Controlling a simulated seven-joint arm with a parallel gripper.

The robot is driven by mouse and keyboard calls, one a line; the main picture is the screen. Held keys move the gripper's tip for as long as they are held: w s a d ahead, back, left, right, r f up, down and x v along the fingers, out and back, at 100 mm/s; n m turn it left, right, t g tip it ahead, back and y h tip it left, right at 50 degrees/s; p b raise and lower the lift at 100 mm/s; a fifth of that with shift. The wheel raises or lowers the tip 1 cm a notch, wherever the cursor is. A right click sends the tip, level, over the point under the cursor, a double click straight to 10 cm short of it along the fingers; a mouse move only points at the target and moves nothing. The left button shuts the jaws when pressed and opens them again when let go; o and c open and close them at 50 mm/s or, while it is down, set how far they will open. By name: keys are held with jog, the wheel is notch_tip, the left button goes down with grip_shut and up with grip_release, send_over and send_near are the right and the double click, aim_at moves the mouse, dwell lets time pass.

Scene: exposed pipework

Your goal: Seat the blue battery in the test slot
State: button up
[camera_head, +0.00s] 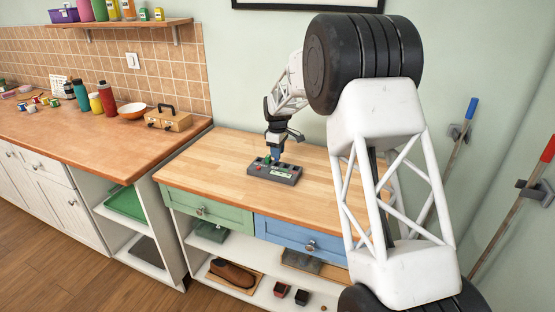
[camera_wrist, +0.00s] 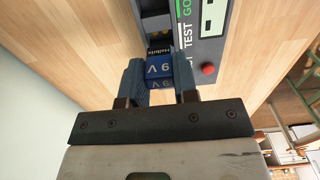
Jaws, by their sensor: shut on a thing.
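The blue 9V battery (camera_wrist: 159,67) is between the two fingers of my gripper (camera_wrist: 160,82) in the wrist view, and the gripper is shut on it. Its black end points toward a grey bay of the battery tester (camera_wrist: 212,45), next to the word TEST. I cannot tell whether the battery is inside the slot or just above or beside it. In the head view my gripper (camera_head: 275,153) is right over the dark grey tester (camera_head: 284,178) on the wooden worktop. The battery cannot be made out clearly there.
The tester has a red button (camera_wrist: 208,69). The wooden worktop (camera_head: 225,155) around it is clear.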

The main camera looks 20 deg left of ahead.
jog(key=shift+f, duration=1.75)
jog(key=o, duration=0.9)
jog(key=shift+f, duration=0.15)
notch_tip(320, 180, up, 12)
jog(key=shift+r, duration=0.2)
